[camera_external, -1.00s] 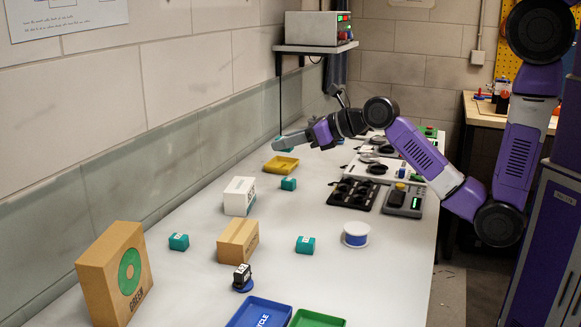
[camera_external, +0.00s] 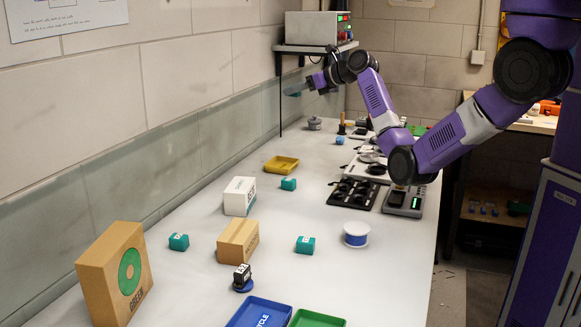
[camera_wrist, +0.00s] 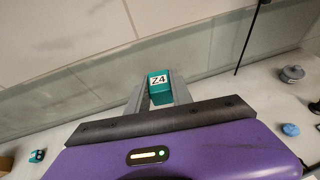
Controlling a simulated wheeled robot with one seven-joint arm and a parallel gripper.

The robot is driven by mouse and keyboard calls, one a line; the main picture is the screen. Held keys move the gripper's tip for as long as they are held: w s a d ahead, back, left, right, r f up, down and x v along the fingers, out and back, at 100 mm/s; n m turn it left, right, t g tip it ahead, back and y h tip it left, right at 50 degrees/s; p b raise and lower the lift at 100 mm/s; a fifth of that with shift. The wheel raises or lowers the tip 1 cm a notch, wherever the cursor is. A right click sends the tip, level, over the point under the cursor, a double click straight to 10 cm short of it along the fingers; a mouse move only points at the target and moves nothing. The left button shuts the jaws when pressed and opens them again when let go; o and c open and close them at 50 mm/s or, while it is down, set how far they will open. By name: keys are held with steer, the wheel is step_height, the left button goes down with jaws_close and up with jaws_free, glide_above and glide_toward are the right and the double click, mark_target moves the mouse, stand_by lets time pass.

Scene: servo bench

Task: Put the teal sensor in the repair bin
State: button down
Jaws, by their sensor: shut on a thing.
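My gripper (camera_external: 300,88) is raised above the far end of the bench, near the left wall. In the wrist view, my gripper (camera_wrist: 157,92) is shut on a teal block marked "Z4" (camera_wrist: 158,82), the teal sensor. In the external view only a sliver of the held teal sensor (camera_external: 295,94) shows.
Cardboard boxes (camera_external: 115,275) (camera_external: 238,241), a white box (camera_external: 239,196), a wire spool (camera_external: 356,234) and a small black-and-blue servo (camera_external: 243,278) stand on the bench. A black tray (camera_external: 353,193) and a meter (camera_external: 404,200) lie at right. A shelf (camera_external: 316,48) overhangs the far end.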

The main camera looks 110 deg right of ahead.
steer(key=shift+w+d+f+n+t, duration=0.1)
steer(key=shift+d+f+n+t, duration=0.2)
steer(key=shift+d+f, duration=0.05)
step_height(320, 180, down, 3)
steer(key=w+n+y, duration=0.1)
glide_above(282, 165)
steer(key=s+a, duration=0.2)
steer(key=a, duration=0.2)
steer(key=shift+t, duration=0.4)
steer(key=f, duration=1.4)
steer(key=shift+w+a+f, duration=0.15)
steer(key=shift+w+f, duration=0.05)
steer(key=shift+w, duration=0.05)
steer(key=shift+f+b, duration=0.4)
steer(key=shift+f, duration=1.75)
steer(key=shift+f, duration=0.2)
steer(key=c, duration=1.1)
jaws_free()
steer(key=shift+c, duration=0.2)
steer(key=shift+r, duration=0.1)
